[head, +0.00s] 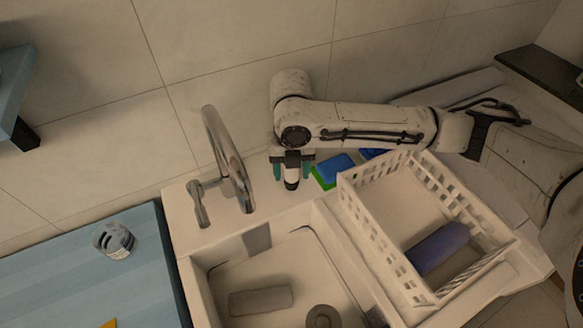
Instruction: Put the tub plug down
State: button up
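My gripper (292,178) is over the back ledge of the sink, right of the faucet. Its two teal fingers point down and stand well apart. A small white piece with a dark end shows between them; I cannot tell whether it is part of my gripper or a separate thing. No gripped plug can be made out. A round grey-brown disc (322,316) lies on the floor of the sink (262,272), cut by the lower edge; I cannot tell whether it is the tub plug or the drain.
A faucet (228,160) rises left of my gripper. A blue sponge (335,168) lies close on its right. A white basket (372,215) holding a purple-blue roll (438,248) stands over the sink's right side. A grey bar (260,301) lies in the sink; a patterned cup (114,240) stands at left.

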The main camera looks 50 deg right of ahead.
jog(key=shift+o, duration=0.3)
notch_tip(320, 180, up, 12)
jog(key=shift+r, duration=0.15)
dwell(0.4)
